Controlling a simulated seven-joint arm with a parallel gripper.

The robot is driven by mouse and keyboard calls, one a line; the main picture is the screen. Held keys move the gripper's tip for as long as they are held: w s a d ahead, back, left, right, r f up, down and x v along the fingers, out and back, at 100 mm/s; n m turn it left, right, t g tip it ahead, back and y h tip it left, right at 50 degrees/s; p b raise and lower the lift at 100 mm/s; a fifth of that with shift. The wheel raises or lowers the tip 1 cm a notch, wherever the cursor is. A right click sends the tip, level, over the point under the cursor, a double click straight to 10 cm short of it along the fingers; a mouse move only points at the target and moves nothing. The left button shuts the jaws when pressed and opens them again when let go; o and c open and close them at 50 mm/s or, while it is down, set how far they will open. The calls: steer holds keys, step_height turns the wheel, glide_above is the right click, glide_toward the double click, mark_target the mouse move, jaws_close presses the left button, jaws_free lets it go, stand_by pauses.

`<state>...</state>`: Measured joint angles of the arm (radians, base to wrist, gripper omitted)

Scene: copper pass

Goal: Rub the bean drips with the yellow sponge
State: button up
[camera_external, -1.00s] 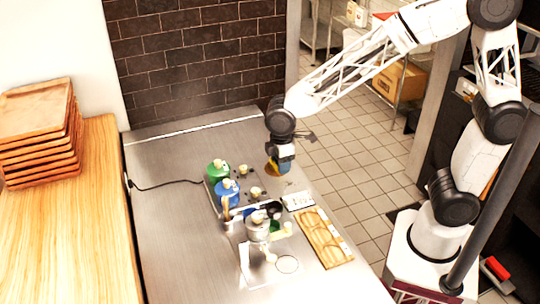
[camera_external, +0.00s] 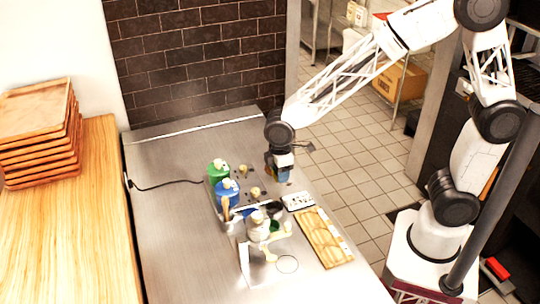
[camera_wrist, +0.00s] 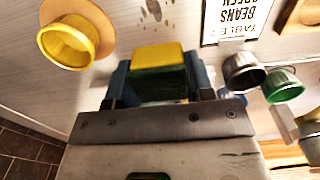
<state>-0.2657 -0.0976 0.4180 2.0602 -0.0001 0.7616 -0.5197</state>
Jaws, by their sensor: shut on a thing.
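My gripper (camera_wrist: 160,84) is shut on the yellow sponge (camera_wrist: 158,54), which has a dark green lower layer. Its blue fingers press on the sponge's left and right sides. The bean drips (camera_wrist: 152,9) are small brown spots on the steel counter, just beyond the sponge in the wrist view. I cannot tell whether the sponge touches the counter. In the external view my gripper (camera_external: 283,174) is low over the counter's right edge; the sponge is hard to make out there and the drips are too small to tell.
A yellow cup (camera_wrist: 72,42) stands left of the sponge in the wrist view. A printed card (camera_wrist: 237,20), a dark metal cup (camera_wrist: 243,72) and a green cup (camera_wrist: 283,84) are right. Green (camera_external: 218,172) and blue (camera_external: 228,194) containers and a wooden tray (camera_external: 324,240) are on the counter.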

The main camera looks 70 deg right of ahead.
mark_target(279, 187)
step_height(279, 187, down, 4)
steer(key=shift+r, duration=0.25)
steer(key=shift+s+d+f, duration=0.1)
steer(key=shift+d+f, duration=0.05)
steer(key=shift+c, duration=0.3)
steer(key=shift+s+d+f, duration=0.2)
steer(key=shift+s+d, duration=0.4)
steer(key=shift+c, duration=0.3)
steer(key=shift+s+d+r, duration=0.15)
steer(key=shift+s+d, duration=1.45)
steer(key=shift+s, duration=0.05)
steer(key=shift+s+d+f, duration=0.2)
steer(key=shift+f, duration=0.05)
steer(key=shift+s+d+r, duration=0.15)
steer(key=shift+w+a+r, duration=0.1)
steer(key=shift+w+a, duration=0.55)
steer(key=shift+w, duration=0.05)
steer(key=shift+w+a+f, duration=0.2)
steer(key=shift+w+a, duration=1.1)
steer(key=shift+w+a+r, duration=0.1)
steer(key=shift+w+a, duration=0.1)
steer(key=shift+a, duration=0.05)
steer(key=shift+w+a, duration=0.55)
steer(key=shift+r, duration=4.1)
